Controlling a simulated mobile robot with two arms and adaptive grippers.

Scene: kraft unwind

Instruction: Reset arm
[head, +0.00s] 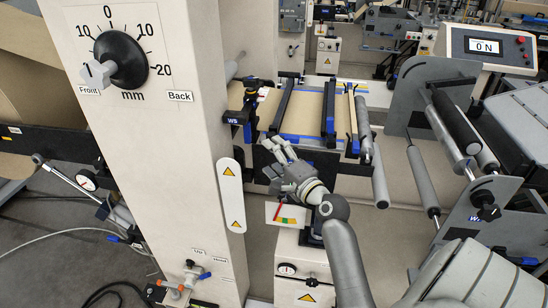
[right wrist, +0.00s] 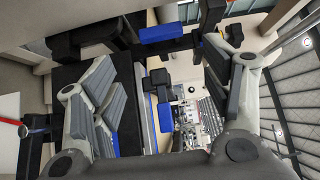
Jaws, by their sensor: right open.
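My right arm comes in from the bottom right in the head view. Its grey right gripper (head: 272,162) points up and left, in front of the unwind machine and right of the tall beige column (head: 183,125). In the right wrist view the right gripper (right wrist: 165,85) has its padded fingers spread wide, one left and one right, with nothing between them. The gripper holds nothing. My left gripper is not in view.
A black dial knob (head: 120,60) sits on the column. A card with coloured bands and a red pointer (head: 284,215) is just below the gripper. Metal rollers (head: 423,180) and a display reading 0 N (head: 487,46) are at right. Brown web (head: 300,112) lies behind the gripper.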

